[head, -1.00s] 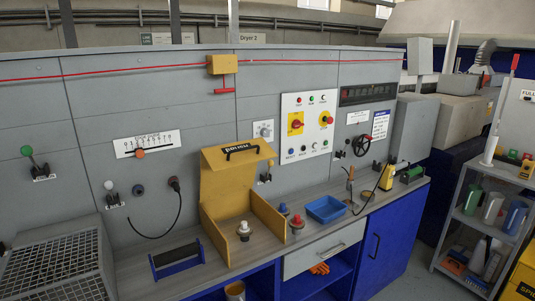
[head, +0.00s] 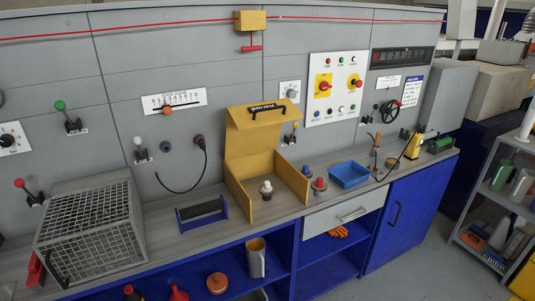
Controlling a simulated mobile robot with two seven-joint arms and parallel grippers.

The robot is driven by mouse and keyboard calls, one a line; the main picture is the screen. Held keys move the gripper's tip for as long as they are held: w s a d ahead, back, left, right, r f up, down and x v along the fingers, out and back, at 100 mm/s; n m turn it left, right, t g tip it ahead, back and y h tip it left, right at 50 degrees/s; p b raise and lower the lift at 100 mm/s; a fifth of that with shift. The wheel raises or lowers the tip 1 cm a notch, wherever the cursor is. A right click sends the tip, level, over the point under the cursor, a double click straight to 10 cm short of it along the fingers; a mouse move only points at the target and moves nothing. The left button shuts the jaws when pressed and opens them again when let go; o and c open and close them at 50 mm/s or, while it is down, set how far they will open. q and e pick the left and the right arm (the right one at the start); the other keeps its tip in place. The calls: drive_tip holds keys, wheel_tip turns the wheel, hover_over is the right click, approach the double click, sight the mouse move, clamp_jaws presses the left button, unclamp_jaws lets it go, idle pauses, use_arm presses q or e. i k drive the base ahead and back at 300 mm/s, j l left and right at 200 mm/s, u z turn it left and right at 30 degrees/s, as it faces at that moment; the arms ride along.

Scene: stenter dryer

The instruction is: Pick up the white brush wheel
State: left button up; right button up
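A small white-topped piece (head: 266,187) with a dark base, which looks like the white brush wheel, stands upright inside the yellow box (head: 238,189) on the grey counter. The box's lid is raised against the wall, and its front is open. A blue-topped piece (head: 307,171) and a red-topped piece (head: 319,185) of similar shape stand just right of the box. Neither of my grippers is in view.
A blue tray (head: 349,174) lies right of the coloured pieces. A blue-framed dark roller or pad (head: 201,214) lies left of the box, and a wire-mesh cage (head: 90,228) stands further left. A grey drawer (head: 343,214) and open blue shelves are below the counter.

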sight(266, 189)
drive_tip(key=i+l+u, duration=0.25)
drive_tip(key=i+l, duration=0.3)
drive_tip(key=i+l+u, duration=0.15)
drive_tip(key=l, duration=0.3)
drive_tip(key=i+l+u, duration=0.1)
drive_tip(key=i+l, duration=0.2)
drive_tip(key=i+l+u, duration=0.15)
drive_tip(key=l, duration=0.3)
drive_tip(key=i+l+u, duration=0.1)
drive_tip(key=i+l, duration=0.15)
drive_tip(key=l, duration=0.2)
